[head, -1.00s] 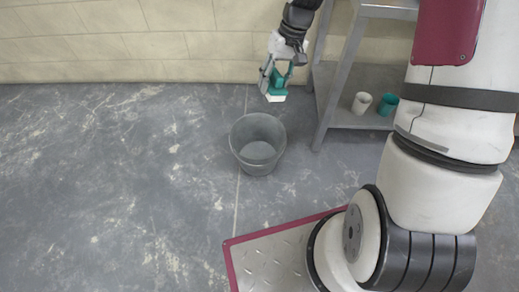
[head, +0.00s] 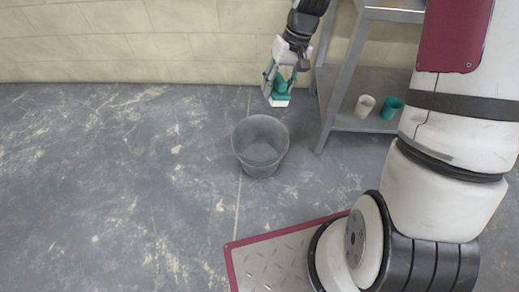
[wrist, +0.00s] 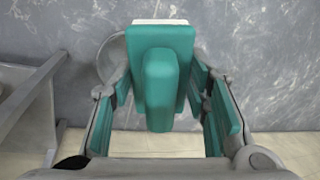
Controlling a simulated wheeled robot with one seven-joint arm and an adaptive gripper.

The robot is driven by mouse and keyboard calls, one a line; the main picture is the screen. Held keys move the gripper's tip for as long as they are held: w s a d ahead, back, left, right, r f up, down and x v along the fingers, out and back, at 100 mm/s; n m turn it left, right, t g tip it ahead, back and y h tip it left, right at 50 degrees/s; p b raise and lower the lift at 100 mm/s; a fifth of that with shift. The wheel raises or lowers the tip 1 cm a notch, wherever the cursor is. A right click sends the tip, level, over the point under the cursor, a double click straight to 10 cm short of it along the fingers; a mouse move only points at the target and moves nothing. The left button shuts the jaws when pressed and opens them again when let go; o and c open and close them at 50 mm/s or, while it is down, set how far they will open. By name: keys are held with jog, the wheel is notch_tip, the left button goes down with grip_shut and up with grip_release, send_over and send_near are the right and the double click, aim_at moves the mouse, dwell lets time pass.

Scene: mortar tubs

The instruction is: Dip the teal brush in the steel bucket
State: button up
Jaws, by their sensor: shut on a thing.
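The teal brush (head: 281,90) has a teal body and white bristles that point down. My gripper (head: 279,84) is shut on it and holds it in the air, behind and a little to the right of the bucket in the head view. The brush fills the middle of the wrist view (wrist: 161,75), between the teal-padded fingers, with a white edge at its far end. The grey steel bucket (head: 260,146) stands upright and open on the floor, and its inside looks empty. In the wrist view part of the bucket's rim (wrist: 104,62) shows behind the brush, which hides most of it.
A grey metal shelf unit (head: 345,75) stands to the right of my gripper. A white cup (head: 364,105) and a teal cup (head: 391,108) are on its lower shelf. A pale block wall (head: 120,45) is behind. The floor to the left is clear.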

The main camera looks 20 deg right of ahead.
notch_tip(320, 180, down, 39)
jog(key=b, duration=2)
jog(key=shift+f, duration=0.15)
dwell(1.9)
dwell(2.0)
